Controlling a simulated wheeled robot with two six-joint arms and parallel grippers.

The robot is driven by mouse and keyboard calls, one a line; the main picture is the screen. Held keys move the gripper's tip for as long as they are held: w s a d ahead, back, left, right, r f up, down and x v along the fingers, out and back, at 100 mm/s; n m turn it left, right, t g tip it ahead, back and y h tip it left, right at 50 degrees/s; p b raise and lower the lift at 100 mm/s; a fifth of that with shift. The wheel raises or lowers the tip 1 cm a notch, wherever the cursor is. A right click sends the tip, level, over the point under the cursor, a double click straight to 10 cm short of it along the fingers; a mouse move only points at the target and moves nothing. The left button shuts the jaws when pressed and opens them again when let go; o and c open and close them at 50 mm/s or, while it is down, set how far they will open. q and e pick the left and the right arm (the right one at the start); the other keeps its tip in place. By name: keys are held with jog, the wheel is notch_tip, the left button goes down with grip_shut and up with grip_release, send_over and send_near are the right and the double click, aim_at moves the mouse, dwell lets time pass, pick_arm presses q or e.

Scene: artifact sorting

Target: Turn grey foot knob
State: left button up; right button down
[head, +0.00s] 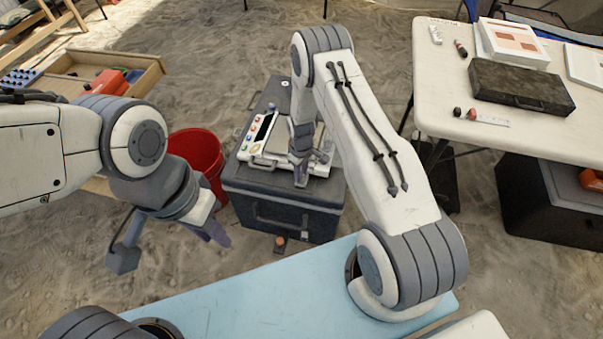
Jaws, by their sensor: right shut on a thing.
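A white device (262,147) with a dark display and coloured buttons lies on the lid of a dark grey case (284,194). My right gripper (301,176) reaches down to the device's front edge, right of its middle. It is shut on the grey foot knob, which the fingers and wrist hide from this view. My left gripper (214,236) hangs in the air left of the case, apart from it, pointing down. Its fingers overlap, so I cannot tell whether it is open.
A red bucket (196,152) stands on the sand left of the case. A cream table (440,75) at the right bears a black case (521,87) and small items. A wooden tray (143,66) lies at the upper left. Open sand lies behind the case.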

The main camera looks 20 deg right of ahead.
aim_at(302, 176)
jog(key=m, duration=0.4)
jog(key=shift+m, duration=0.3)
jog(key=shift+m+b, duration=0.3)
jog(key=shift+m, duration=1.7)
jog(key=shift+s, duration=0.1)
jog(key=c, duration=0.7)
grip_release()
jog(key=shift+o, duration=0.2)
notch_tip(302, 176, up, 10)
jog(key=shift+r+p, duration=0.25)
jog(key=shift+p, duration=0.2)
